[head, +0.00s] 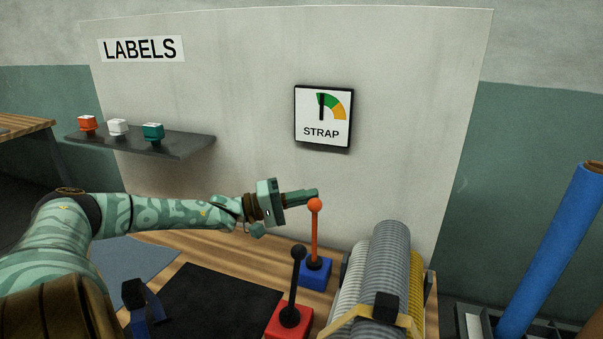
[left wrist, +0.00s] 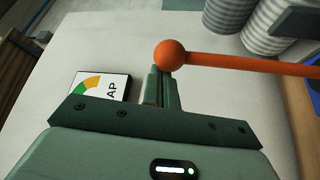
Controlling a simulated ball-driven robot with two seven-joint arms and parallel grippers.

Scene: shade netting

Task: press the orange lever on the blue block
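The orange lever (head: 315,235) stands roughly upright on the blue block (head: 316,273), with an orange ball at its top. The ball (left wrist: 173,53) and its shaft also show in the left wrist view. My left gripper (head: 302,197) has its fingers together, pointing right, with the tips at the ball's left side. In the left wrist view, the ball covers part of the fingertips; I cannot tell whether they touch it. No gap shows between the fingers. My right gripper is not in view.
A black lever (head: 294,280) on a red block (head: 289,322) stands just in front. A STRAP gauge (head: 323,118) hangs on the panel behind. A dark mat (head: 215,305) lies left.

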